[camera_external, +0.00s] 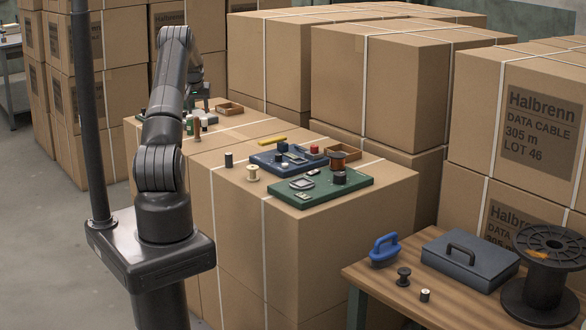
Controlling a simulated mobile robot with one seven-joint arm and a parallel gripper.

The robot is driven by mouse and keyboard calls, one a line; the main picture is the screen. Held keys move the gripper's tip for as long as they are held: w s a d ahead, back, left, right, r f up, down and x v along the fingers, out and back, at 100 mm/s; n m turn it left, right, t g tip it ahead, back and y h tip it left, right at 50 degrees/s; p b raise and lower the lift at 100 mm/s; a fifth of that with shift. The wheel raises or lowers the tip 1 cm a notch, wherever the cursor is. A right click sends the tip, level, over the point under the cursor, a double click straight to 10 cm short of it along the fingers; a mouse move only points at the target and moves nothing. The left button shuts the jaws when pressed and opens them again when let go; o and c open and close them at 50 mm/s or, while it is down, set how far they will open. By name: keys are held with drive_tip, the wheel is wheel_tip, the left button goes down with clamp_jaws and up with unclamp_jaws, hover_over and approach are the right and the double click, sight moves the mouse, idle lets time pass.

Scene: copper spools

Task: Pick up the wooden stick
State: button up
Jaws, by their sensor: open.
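A short yellow bar (272,141), which may be the wooden stick, lies flat on the carton top behind the blue board. A thin reddish-brown upright piece (197,129) stands near the left edge of the cartons; I cannot tell if it is wood. My gripper (203,105) is at the far end of my arm, above the far left carton top, left of the yellow bar and apart from it. It is small and partly hidden by my arm; it is open, with nothing visibly held.
A blue board (262,158) and a green board (355,181) carry small parts and spools. Wooden trays (229,108) lie on the cartons. Tall carton stacks (380,85) rise behind. A wooden table (390,290) holds a grey case (470,258) and a large black spool (545,275).

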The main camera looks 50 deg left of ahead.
sight(196, 124)
drive_tip(key=x, duration=0.6)
drive_tip(key=shift+s+a, duration=0.25)
drive_tip(key=shift+a, duration=0.05)
drive_tip(key=x, duration=0.2)
drive_tip(key=s+x, duration=0.1)
drive_tip(key=x, duration=0.1)
drive_tip(key=shift+f, duration=0.1)
drive_tip(key=shift+x, duration=0.75)
drive_tip(key=c, duration=1)
drive_tip(key=shift+c, duration=0.2)
